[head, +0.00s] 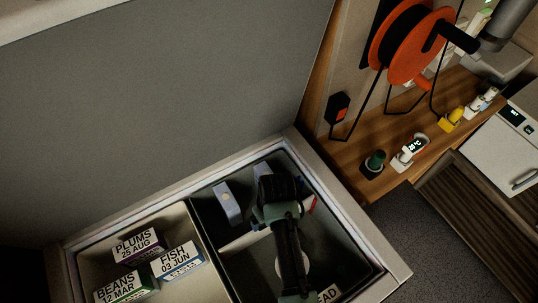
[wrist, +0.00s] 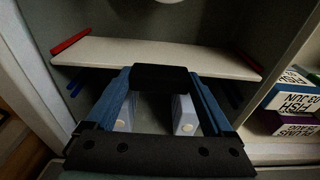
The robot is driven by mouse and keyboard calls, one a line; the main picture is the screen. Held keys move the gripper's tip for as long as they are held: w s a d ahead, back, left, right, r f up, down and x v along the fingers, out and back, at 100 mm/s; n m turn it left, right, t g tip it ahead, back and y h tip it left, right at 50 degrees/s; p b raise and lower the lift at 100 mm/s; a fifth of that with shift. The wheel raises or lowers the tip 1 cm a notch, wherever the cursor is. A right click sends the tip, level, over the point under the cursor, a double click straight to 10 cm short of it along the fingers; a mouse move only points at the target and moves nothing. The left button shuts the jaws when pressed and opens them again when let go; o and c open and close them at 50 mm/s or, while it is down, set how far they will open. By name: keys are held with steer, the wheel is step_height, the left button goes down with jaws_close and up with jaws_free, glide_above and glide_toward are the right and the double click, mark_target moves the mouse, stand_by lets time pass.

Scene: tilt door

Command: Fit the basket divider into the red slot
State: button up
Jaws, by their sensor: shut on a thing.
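The basket divider is a pale flat board (wrist: 155,52) spanning the freezer's right compartment, seen partly in the head view (head: 240,241) beside my arm. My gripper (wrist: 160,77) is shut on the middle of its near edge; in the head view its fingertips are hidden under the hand. Red slot marks show on both side walls: left (wrist: 70,42) and right (wrist: 240,45). The divider's ends lie close to these marks; I cannot tell whether they are seated. Blue slot marks (wrist: 75,88) sit on the near side, lower in the wrist view.
Two pale blue boxes (wrist: 185,115) stand below my fingers. The left compartment holds boxes labelled plums (head: 138,246), fish (head: 177,262) and beans (head: 125,287). The raised lid (head: 160,110) stands behind. A wooden counter (head: 370,150) with an orange reel (head: 385,45) is at right.

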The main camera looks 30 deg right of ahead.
steer(key=shift+f+b, duration=0.85)
steer(key=shift+f, duration=0.45)
steer(key=o, duration=1.2)
steer(key=shift+r, duration=0.1)
steer(key=r, duration=0.4)
steer(key=s+r, duration=0.1)
steer(key=r, duration=0.8)
steer(key=shift+s+p, duration=0.25)
steer(key=shift+p, duration=0.15)
steer(key=shift+f, duration=0.1)
